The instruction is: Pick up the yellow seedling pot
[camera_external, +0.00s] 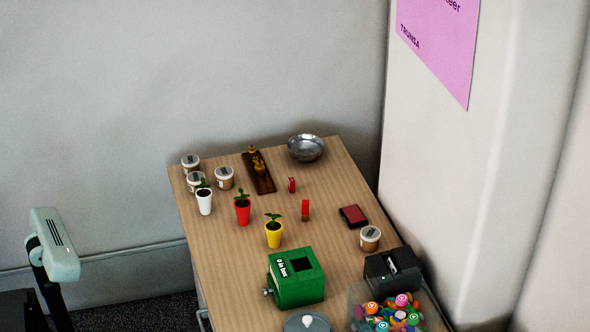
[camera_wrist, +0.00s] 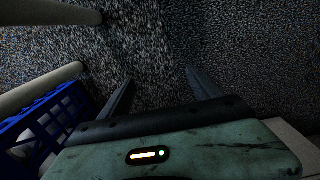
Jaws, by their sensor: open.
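The yellow seedling pot (camera_external: 274,236) stands upright on the wooden table (camera_external: 245,285), with a small green seedling in it. It is the front one in a slanting row, with a red pot (camera_external: 242,211) and a white pot (camera_external: 205,203) behind it to the left. My gripper (camera_wrist: 160,85) shows in the wrist view with its two dark fingers spread apart and nothing between them. It faces dark speckled carpet. In the external view my arm is at the far left, well away from the table. The pot is not in the wrist view.
A green box (camera_external: 296,280) stands just in front of the yellow pot. Lidded cups (camera_external: 224,178), a metal bowl (camera_external: 306,148), small red items and a tub of colourful pieces (camera_external: 395,315) are also on the table. A blue crate (camera_wrist: 50,125) is at left in the wrist view.

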